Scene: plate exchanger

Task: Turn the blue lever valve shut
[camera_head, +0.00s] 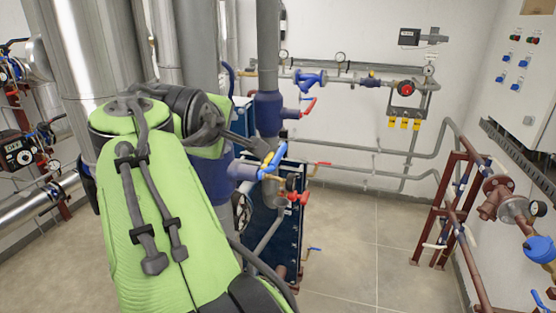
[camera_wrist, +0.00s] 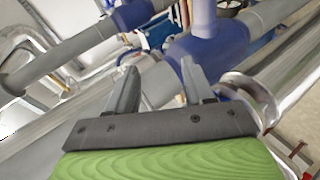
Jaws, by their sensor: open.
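A valve with a blue lever (camera_head: 277,154) and a yellow body shows in the head view, just right of my gripper on a pipe stub from the dark blue vertical pipe. The lever slants up to the right. My gripper (camera_wrist: 158,77) is open in the wrist view, with its two grey fingers apart and nothing clearly between them. In the head view my green arm hides much of the gripper, so I cannot tell whether it touches the lever. I cannot make out the lever clearly in the wrist view.
A valve with a red handle (camera_head: 303,196) sits just below and right of the blue lever. A dark blue plate exchanger (camera_head: 290,238) stands beneath. Grey pipes and a blue pipe (camera_wrist: 215,45) crowd my gripper. Open floor (camera_head: 365,235) lies to the right.

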